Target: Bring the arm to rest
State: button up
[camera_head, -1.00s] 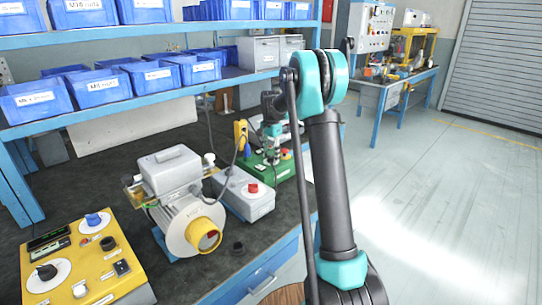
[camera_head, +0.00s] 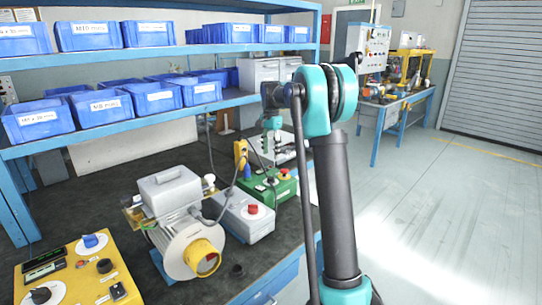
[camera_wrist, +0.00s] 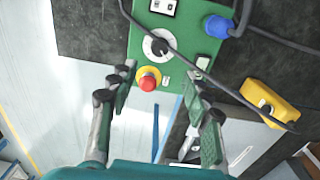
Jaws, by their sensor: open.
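My arm rises at the centre right of the head view, bent at a teal elbow joint, with its forearm pointing away over the bench. My gripper (camera_wrist: 158,110) is open and empty in the wrist view, its two fingers wide apart. Below and between the fingers lies the edge of a green control box (camera_wrist: 178,50) with a red button (camera_wrist: 148,80) on a yellow base, a white dial and a blue plug. The green box also shows in the head view (camera_head: 283,190). The fingers appear apart from it. In the head view the gripper is small and partly hidden by the elbow.
A blower (camera_head: 188,240), a grey box with a red button (camera_head: 245,218) and a yellow control panel (camera_head: 70,275) stand on the dark bench. A blue shelf (camera_head: 120,136) with several blue bins is behind. Open floor (camera_head: 440,220) lies to the right.

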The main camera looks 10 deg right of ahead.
jog(key=shift+s, duration=0.1)
jog(key=s+d+f+n+t, duration=0.1)
jog(key=s+f+n, duration=0.2)
jog(key=s, duration=1.1)
jog(key=s+d+f+n+t, duration=0.1)
jog(key=s+f+n, duration=0.3)
jog(key=s+f, duration=0.4)
jog(key=s+d+f+n+t, duration=0.2)
jog(key=s+f, duration=0.4)
jog(key=s, duration=1.4)
jog(key=shift+d+f+n, duration=0.15)
jog(key=shift+d+n, duration=0.15)
jog(key=shift+n, duration=0.6)
